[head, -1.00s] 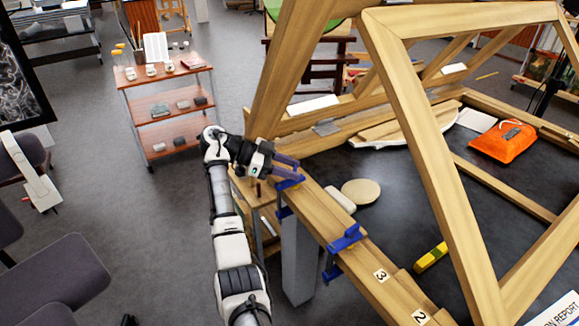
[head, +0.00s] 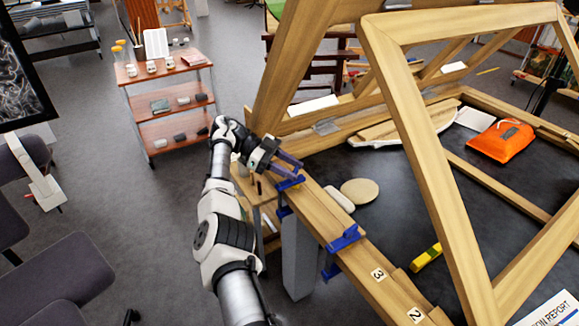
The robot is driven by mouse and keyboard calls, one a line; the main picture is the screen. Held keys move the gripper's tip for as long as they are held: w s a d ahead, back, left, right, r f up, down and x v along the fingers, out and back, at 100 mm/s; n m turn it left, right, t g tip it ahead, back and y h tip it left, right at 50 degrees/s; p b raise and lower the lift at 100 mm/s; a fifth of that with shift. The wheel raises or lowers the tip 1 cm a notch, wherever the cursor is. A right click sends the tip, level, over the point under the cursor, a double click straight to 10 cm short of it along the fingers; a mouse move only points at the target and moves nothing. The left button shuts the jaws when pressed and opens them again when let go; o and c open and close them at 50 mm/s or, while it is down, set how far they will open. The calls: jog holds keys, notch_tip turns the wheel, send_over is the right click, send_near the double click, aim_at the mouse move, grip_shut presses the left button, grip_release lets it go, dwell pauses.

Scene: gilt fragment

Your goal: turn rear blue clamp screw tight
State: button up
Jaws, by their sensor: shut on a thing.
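The rear blue clamp (head: 289,183) sits on the wooden beam (head: 316,210) near its far left end. Part of it hangs below the beam. My gripper (head: 293,166) reaches in from the left, just above this clamp, and is shut at its screw. The screw itself is hidden by the fingers, so its turn cannot be seen. A second blue clamp (head: 343,238) grips the same beam nearer to me, apart from my gripper.
A wooden frame strut (head: 425,150) slants up right of the beam. A round tan disc (head: 360,191), a yellow level (head: 426,257) and an orange pouch (head: 501,141) lie on the dark table. A shelf cart (head: 170,101) stands behind left; the floor between is clear.

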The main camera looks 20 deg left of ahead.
jog(key=shift+f, duration=0.15)
jog(key=o, duration=1)
jog(key=shift+d, duration=0.1)
jog(key=shift+c, duration=0.2)
jog(key=shift+o, duration=0.2)
jog(key=shift+r, duration=0.2)
